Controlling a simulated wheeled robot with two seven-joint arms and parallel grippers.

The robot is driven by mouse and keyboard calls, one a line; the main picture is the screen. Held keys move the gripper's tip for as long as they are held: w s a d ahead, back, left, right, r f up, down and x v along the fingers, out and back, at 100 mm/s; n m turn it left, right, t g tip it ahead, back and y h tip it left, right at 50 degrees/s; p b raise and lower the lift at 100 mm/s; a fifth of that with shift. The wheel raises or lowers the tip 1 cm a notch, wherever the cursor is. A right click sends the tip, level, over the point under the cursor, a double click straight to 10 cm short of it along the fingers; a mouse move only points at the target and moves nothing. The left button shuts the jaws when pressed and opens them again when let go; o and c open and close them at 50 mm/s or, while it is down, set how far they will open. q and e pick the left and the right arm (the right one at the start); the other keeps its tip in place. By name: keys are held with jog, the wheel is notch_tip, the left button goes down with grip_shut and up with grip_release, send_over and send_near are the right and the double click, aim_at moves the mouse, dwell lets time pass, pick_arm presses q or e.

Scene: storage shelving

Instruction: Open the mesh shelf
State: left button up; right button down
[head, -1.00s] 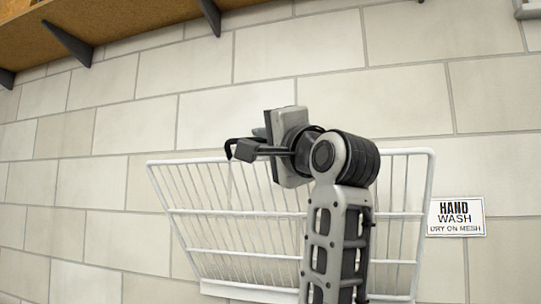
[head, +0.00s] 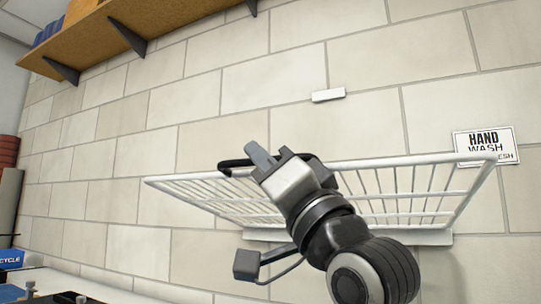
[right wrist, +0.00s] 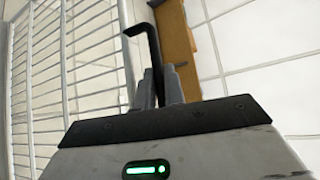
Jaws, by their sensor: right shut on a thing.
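The white wire mesh shelf (head: 205,188) is on the wall in the head view. The handle also shows in the head view (head: 228,164). In the right wrist view the shelf wires (right wrist: 60,70) run along the left. My left gripper is out of view.
A white sign (head: 487,146) hangs on the tiled wall by the shelf's right end. A small white block (head: 328,95) is on the wall above. A wooden shelf on dark brackets (head: 140,28) is at upper left.

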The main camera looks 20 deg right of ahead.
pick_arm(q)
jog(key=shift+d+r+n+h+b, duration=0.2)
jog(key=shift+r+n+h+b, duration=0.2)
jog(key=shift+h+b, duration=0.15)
pick_arm(e)
jog(key=shift+s+a+f+n+y, duration=0.15)
jog(key=shift+f+n+y, duration=0.2)
jog(key=shift+f, duration=0.25)
jog(key=shift+s+a+f+n+y, duration=0.1)
jog(key=shift+f+n+y, duration=0.25)
jog(key=shift+f, duration=0.25)
jog(key=c, duration=1.8)
grip_release()
jog(key=shift+o, duration=0.2)
jog(key=shift+d, duration=0.1)
